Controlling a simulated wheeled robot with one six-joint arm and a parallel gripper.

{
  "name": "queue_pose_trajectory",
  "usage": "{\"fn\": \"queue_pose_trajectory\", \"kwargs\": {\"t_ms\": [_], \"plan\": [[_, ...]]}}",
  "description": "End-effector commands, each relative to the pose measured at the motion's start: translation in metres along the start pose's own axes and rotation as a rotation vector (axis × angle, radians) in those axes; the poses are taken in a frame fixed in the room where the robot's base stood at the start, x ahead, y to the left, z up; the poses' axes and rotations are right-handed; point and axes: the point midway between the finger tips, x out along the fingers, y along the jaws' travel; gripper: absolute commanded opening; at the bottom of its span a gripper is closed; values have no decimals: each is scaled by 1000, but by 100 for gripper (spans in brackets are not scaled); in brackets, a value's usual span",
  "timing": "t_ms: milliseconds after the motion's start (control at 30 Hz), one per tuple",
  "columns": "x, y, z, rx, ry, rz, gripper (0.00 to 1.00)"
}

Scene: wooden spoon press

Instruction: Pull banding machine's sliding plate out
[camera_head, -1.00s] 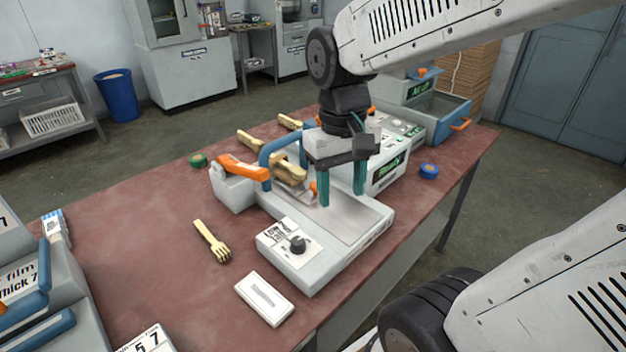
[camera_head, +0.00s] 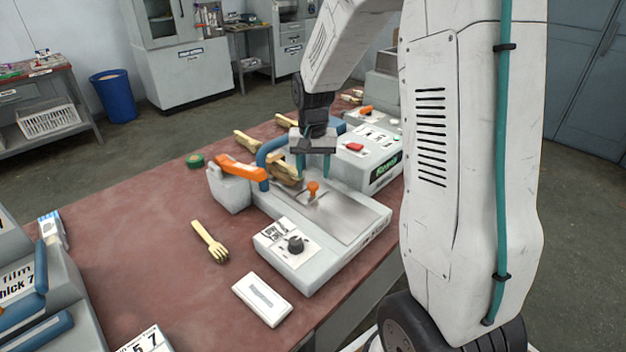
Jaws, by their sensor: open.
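The banding machine (camera_head: 337,258) is a pale grey unit on the table, with a dial, an orange lever (camera_head: 241,167) and a blue hoop (camera_head: 270,150). Its flat metal sliding plate (camera_head: 345,211) lies on top, and a small orange knob (camera_head: 313,188) stands up near the plate's far end. My gripper (camera_head: 313,175) points down with its teal fingers apart, just behind and above the knob. I cannot tell if a finger touches anything. A bundle of wooden utensils (camera_head: 286,171) sits under the hoop, partly hidden by the left finger.
A loose wooden fork (camera_head: 211,241) and a white labelled box (camera_head: 262,299) lie in front on the red-brown table (camera_head: 150,240). A green tape roll (camera_head: 195,160) is at the far left. A grey unit with a red button (camera_head: 355,147) stands behind right. My arm hides the table's right end.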

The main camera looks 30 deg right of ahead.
Motion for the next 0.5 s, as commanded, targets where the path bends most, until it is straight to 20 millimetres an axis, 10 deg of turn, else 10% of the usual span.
{"fn": "queue_pose_trajectory", "kwargs": {"t_ms": [500], "plan": [[37, 0, 1, -1, -1, 0, 50]]}}
